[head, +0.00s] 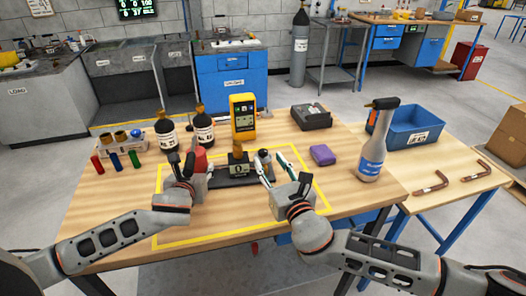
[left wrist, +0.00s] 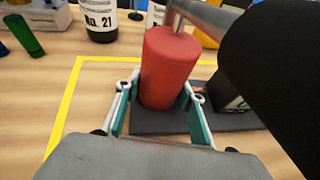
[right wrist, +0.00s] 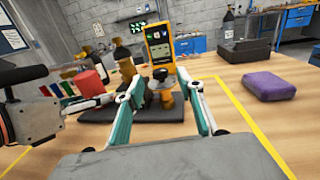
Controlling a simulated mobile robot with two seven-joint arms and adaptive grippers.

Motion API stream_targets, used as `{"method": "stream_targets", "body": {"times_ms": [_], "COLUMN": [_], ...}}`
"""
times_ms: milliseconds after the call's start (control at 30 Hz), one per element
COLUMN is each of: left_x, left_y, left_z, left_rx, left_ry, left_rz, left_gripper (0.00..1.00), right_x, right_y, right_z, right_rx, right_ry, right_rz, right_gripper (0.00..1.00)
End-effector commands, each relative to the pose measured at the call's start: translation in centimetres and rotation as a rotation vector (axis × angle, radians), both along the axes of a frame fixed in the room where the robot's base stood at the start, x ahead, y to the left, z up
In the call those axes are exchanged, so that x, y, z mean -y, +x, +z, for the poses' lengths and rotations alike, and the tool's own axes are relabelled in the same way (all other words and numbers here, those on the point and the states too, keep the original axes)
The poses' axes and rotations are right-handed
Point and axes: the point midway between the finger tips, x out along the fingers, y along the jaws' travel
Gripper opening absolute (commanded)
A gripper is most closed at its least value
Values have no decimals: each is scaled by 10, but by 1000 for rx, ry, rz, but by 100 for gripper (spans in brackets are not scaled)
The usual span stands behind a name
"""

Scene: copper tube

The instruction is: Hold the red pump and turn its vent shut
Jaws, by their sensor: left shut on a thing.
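The red pump (head: 200,160) is an upright red cylinder on a dark base plate (head: 232,182); it fills the space between the fingers in the left wrist view (left wrist: 168,70). My left gripper (head: 194,170) is shut on it, a finger on each side. A brass fitting (head: 238,163) with a dark block stands mid-plate. At the plate's right end is a small dark-topped knob, probably the vent (right wrist: 161,78), with brass parts below. My right gripper (right wrist: 167,100) is open, its fingers spread on either side of this knob; contact cannot be told.
A yellow meter (head: 243,117) and dark bottles (head: 203,130) stand behind the plate. A tube rack (head: 118,140) is at left. Yellow tape borders the front work area.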

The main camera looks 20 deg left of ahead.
Motion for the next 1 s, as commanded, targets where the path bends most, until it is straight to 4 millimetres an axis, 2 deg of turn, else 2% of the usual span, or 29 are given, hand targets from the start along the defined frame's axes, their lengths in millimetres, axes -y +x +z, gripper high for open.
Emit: {"method": "stream_targets", "body": {"times_ms": [200, 400, 833, 867, 1000], "left_x": [1, 1, 1, 1, 1], "left_y": [-1, -1, -1, -1, -1], "left_z": [-2, -2, -2, -2, -2], "left_rx": [-4, -4, -4, -4, -4], "left_ry": [0, 0, 0, 0, 0], "left_rz": [-2, -2, -2, -2, -2], "left_gripper": [0, 0, 0, 0, 0], "right_x": [-22, -33, -37, -37, -37], "right_y": [29, 44, 50, 50, 50], "right_z": [1, 0, 0, 0, 0], "right_rx": [2, 0, 0, 0, 0], "right_ry": [-1, 0, 0, 0, 0], "right_rz": [0, 0, 1, 1, 0], "right_gripper": [38, 38, 38, 35, 0]}}
